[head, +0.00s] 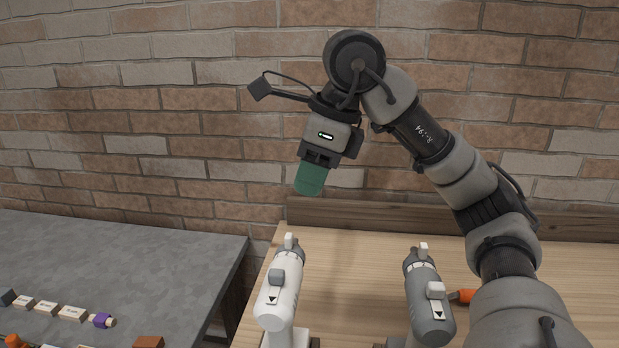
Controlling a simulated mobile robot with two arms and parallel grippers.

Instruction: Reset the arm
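My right arm comes in from the lower right and bends over at the top. Its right gripper (309,180) hangs in the air in front of the brick wall, above the left back part of the wooden table (350,290). The green fingers point down and show as one block from this side, so I cannot tell if there is a gap between them. I see no separate object in them. My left arm and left gripper are not in view.
A white device (281,290) and a dark grey device (428,300) stand at the wooden table's front. An orange item (462,296) lies beside the grey one. The grey table (130,265) at left holds several small blocks (48,307) and a purple piece (101,320). The brick wall (180,100) is behind.

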